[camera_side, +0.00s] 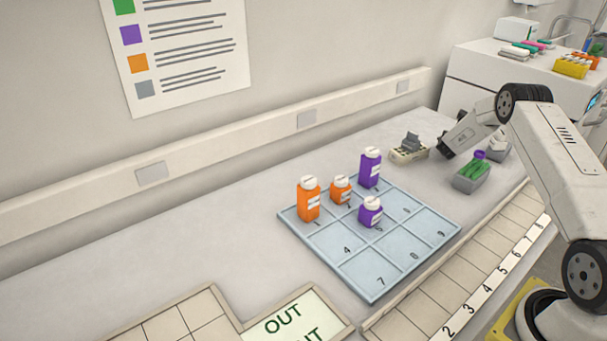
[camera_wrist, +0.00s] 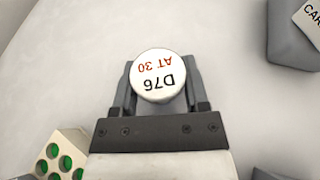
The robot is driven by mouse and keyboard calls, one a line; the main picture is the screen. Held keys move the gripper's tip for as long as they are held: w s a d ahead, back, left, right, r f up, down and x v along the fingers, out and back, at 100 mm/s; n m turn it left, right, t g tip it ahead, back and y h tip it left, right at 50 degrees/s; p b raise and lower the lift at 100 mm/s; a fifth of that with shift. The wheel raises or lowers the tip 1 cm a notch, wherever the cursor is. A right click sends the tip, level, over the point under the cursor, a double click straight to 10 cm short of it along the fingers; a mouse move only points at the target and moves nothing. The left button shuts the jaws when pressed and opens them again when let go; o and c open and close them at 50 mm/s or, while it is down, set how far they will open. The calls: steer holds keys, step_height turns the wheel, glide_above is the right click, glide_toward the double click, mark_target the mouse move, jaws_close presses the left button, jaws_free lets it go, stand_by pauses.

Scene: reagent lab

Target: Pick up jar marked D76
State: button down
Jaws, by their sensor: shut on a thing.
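In the wrist view, a jar marked D76 (camera_wrist: 159,77) shows its round white lid, with "D76" in black and "AT 30" in red, upside down in the picture. My gripper (camera_wrist: 158,92) has one dark finger on each side of it and is shut on it. The lid hides the jar's body. In the side view, my gripper (camera_side: 446,151) is low at the back of the bench, right of the numbered tray. I cannot make out the jar there, nor whether it touches the bench.
The blue numbered tray (camera_side: 374,282) holds orange and purple jars. A small rack (camera_side: 408,153) stands left of my gripper, and a grey box with green contents (camera_side: 472,178) stands in front. A grey block (camera_wrist: 292,45) is at upper right in the wrist view, a green-holed rack (camera_wrist: 62,152) at lower left.

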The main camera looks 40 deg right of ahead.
steer(key=shift+r, duration=0.45)
steer(key=s+a+r, duration=0.9)
steer(key=s+r, duration=0.1)
steer(key=r, duration=0.1)
steer(key=shift+s+r, duration=0.15)
steer(key=shift+s, duration=0.2)
steer(key=shift+r, duration=0.1)
stand_by(0.6)
